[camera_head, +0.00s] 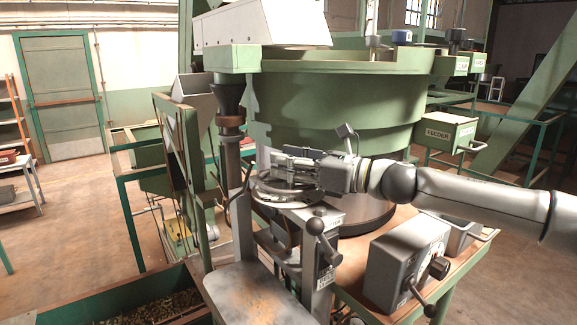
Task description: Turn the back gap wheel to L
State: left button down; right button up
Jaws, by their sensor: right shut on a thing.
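A round metal handwheel (283,202) lies on top of the grey machine post, in front of the green drum. I take it to be the back gap wheel. My right arm reaches in from the right, and my right gripper (282,171) is shut on the wheel's upper side. The gripper covers much of the wheel, so its hub and exact grip point are hidden. No L mark can be read, so I cannot tell the wheel's setting. My left gripper is not in view.
A grey control box (405,262) with a knob and lever is at the lower right. The green drum (340,105) rises behind. A bin of nuts (150,308) is at the lower left.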

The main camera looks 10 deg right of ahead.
jog(key=shift+n+g+y+b, duration=0.5)
jog(key=shift+n+g+y, duration=0.15)
jog(key=shift+g, duration=0.25)
jog(key=o, duration=1)
jog(key=v, duration=1.2)
jog(key=shift+d, duration=0.1)
